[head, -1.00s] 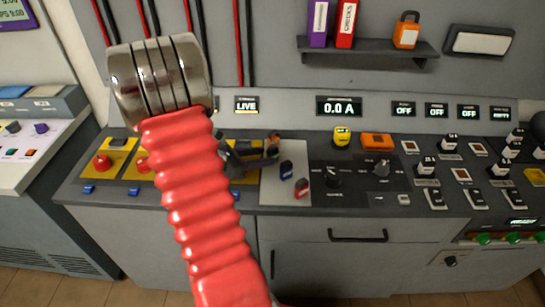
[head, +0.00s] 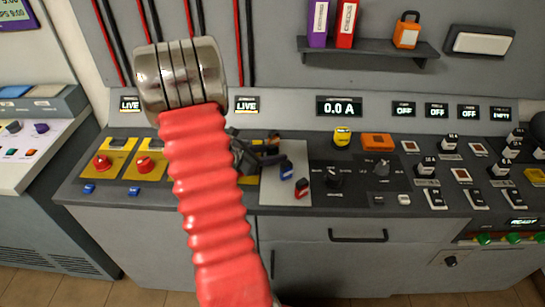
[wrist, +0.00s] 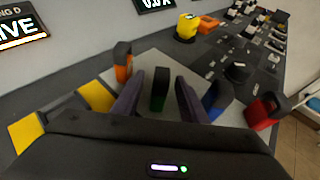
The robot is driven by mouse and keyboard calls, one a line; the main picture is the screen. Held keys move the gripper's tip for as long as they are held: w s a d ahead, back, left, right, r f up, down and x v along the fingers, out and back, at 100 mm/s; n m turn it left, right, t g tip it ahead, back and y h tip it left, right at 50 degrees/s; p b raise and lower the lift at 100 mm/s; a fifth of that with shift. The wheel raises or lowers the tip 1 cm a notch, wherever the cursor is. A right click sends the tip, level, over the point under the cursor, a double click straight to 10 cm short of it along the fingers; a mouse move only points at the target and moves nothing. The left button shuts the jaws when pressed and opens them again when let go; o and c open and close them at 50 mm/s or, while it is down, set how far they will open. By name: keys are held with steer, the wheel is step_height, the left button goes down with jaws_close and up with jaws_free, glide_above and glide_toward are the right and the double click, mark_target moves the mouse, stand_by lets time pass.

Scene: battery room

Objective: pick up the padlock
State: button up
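An orange padlock (head: 406,34) with a white label and a shackle on top stands on the wall shelf at the upper right of the head view. It does not show in the wrist view. My gripper (wrist: 158,80) is over the pale pad on the console, well below and left of the shelf. Its two dark fingers are apart, with a small green and black piece (wrist: 159,92) showing between them. I cannot tell whether they touch it. In the head view my red arm partly hides the gripper.
Blue (wrist: 217,98), red (wrist: 264,111) and orange (wrist: 123,62) pieces with black tops stand around the gripper on the pale pad (head: 272,190). A purple binder (head: 318,24) and a red binder (head: 347,24) share the shelf (head: 368,48). Knobs and switches crowd the console's right.

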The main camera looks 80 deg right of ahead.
steer(key=shift+c, duration=0.3)
jaws_close()
stand_by(0.4)
